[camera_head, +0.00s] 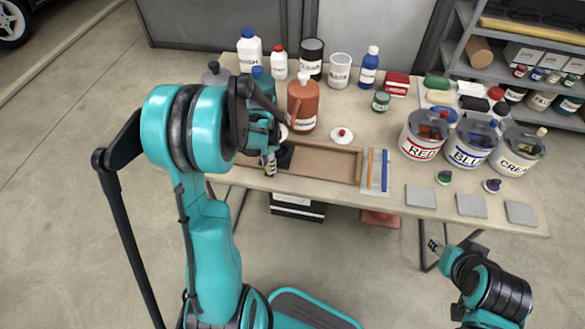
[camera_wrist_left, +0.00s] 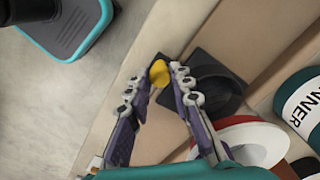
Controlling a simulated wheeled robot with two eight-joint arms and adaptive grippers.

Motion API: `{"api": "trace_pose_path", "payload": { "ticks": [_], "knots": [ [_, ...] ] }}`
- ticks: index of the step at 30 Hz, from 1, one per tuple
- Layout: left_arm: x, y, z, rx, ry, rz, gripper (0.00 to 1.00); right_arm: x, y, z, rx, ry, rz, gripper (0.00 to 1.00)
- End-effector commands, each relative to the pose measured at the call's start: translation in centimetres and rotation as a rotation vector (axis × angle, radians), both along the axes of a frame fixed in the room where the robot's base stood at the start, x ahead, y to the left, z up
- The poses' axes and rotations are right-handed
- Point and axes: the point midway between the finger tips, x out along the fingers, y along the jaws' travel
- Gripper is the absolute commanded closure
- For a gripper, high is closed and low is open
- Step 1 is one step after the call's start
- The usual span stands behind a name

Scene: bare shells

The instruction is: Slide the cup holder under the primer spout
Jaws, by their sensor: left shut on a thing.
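The cup holder is a black square block with a round recess (camera_wrist_left: 215,88) and a yellow knob (camera_wrist_left: 159,73) in the left wrist view. In the head view its black block (camera_head: 286,156) shows at the left end of a wooden-edged tray (camera_head: 318,179). My left gripper (camera_head: 268,165) is shut on the knob; the fingers also show in the left wrist view (camera_wrist_left: 156,82). An orange-red jug (camera_head: 303,103), apparently the primer, stands behind the block. Its spout is not clear, partly hidden by my arm. My right gripper (camera_head: 436,246) is off the table's front edge, its jaws unclear.
A teal thinner can (camera_wrist_left: 302,108) and a red-and-white round piece (camera_wrist_left: 252,140) are close by the block. A white disc with a red knob (camera_head: 342,135) lies behind the tray. Bottles line the back; labelled buckets (camera_head: 423,135) stand right. The tray's middle is clear.

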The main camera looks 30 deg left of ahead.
Motion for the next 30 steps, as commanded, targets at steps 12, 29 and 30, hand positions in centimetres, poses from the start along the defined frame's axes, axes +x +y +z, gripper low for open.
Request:
{"api": "trace_pose_path", "payload": {
  "ticks": [12,29,30],
  "knots": [
    [-3.4,11.5,-0.1,0.001,0.003,0.007,1.00,0.0,0.0,-0.1,0.000,0.000,0.000,0.60],
    [-6.8,23.1,0.0,0.000,0.002,0.003,1.00,0.0,0.0,0.1,0.000,0.000,0.000,0.60],
    [-6.9,23.5,0.0,0.000,0.002,0.003,1.00,0.0,0.0,0.1,0.000,0.000,0.000,0.60]
  ]
}}
